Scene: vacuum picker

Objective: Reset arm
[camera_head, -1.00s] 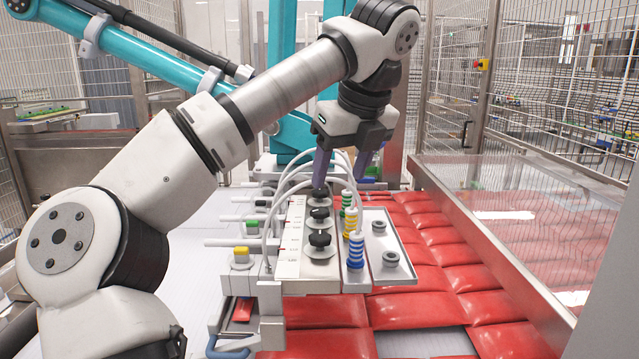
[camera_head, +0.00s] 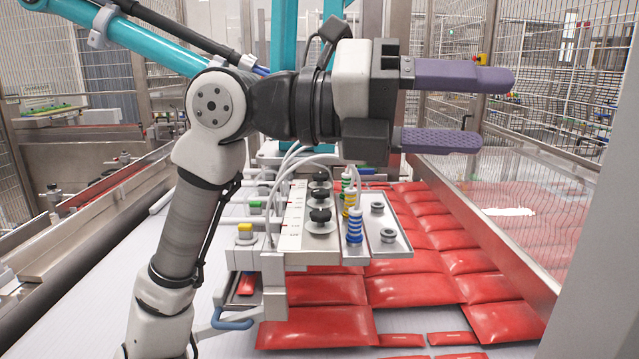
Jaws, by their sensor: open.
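My gripper (camera_head: 462,110) is raised at upper right of the middle, in front of the mesh fence. Its two purple fingers point right, one above the other, with a clear gap between them. It is open and nothing is between the fingers. My arm (camera_head: 185,225) rises from the bottom left, bends at an elbow, and its wrist runs level to the right. The gripper hangs well above the vacuum picker head (camera_head: 298,225) and touches nothing that I can see.
Red pouches (camera_head: 425,290) lie in rows on the white conveyor (camera_head: 250,345). A clear side panel with a metal rail (camera_head: 490,235) runs along the right. Mesh fencing (camera_head: 560,60) stands behind. A teal picker arm (camera_head: 150,45) crosses the upper left, behind my arm.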

